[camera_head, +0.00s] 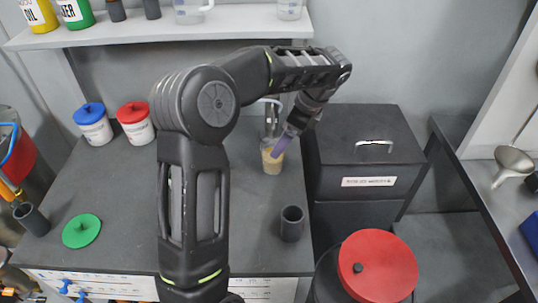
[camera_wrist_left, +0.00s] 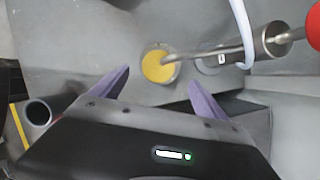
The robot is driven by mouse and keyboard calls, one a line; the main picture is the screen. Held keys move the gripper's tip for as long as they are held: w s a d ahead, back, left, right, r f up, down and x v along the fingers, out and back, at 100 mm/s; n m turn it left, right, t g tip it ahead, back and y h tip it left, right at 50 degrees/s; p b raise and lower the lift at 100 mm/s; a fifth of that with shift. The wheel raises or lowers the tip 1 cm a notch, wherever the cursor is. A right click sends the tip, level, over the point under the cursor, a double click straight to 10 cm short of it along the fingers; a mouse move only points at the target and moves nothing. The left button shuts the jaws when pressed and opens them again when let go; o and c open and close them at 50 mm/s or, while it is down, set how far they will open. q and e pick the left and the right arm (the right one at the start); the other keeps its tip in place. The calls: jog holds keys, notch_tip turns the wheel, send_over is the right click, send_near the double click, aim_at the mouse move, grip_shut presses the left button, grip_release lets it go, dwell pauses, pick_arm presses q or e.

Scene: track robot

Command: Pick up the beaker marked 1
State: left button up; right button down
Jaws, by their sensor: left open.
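A clear beaker (camera_head: 272,160) with yellow-tan contents stands upright on the dark grey counter, left of the black box. No number on it is readable. My left gripper (camera_head: 287,138), with purple fingers, is tilted down at the beaker's upper right edge. In the left wrist view the open gripper (camera_wrist_left: 158,77) has its fingers spread, and the beaker (camera_wrist_left: 158,64) shows from above beyond the gap between the tips. Whether a finger touches the beaker cannot be told. My right gripper is not in view.
A metal tap (camera_head: 270,115) stands behind the beaker; its spout crosses above it in the wrist view. A dark cup (camera_head: 291,223) stands in front. A black box (camera_head: 365,150) borders the right. Two lidded jars (camera_head: 95,125) (camera_head: 136,123) stand left. Glassware (camera_head: 191,12) sits on the shelf.

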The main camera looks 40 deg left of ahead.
pick_arm(q)
jog(key=shift+b+x, duration=0.6)
jog(key=shift+x, duration=0.8)
jog(key=shift+s+a+f, duration=0.15)
jog(key=shift+a+f, duration=0.05)
jog(key=shift+f, duration=0.1)
jog(key=p+x, duration=0.1)
jog(key=x, duration=0.2)
jog(key=shift+s+f, duration=0.15)
jog(key=shift+f, duration=0.1)
jog(key=shift+a+f, duration=0.2)
jog(key=shift+f, duration=0.25)
jog(key=shift+c, duration=0.5)
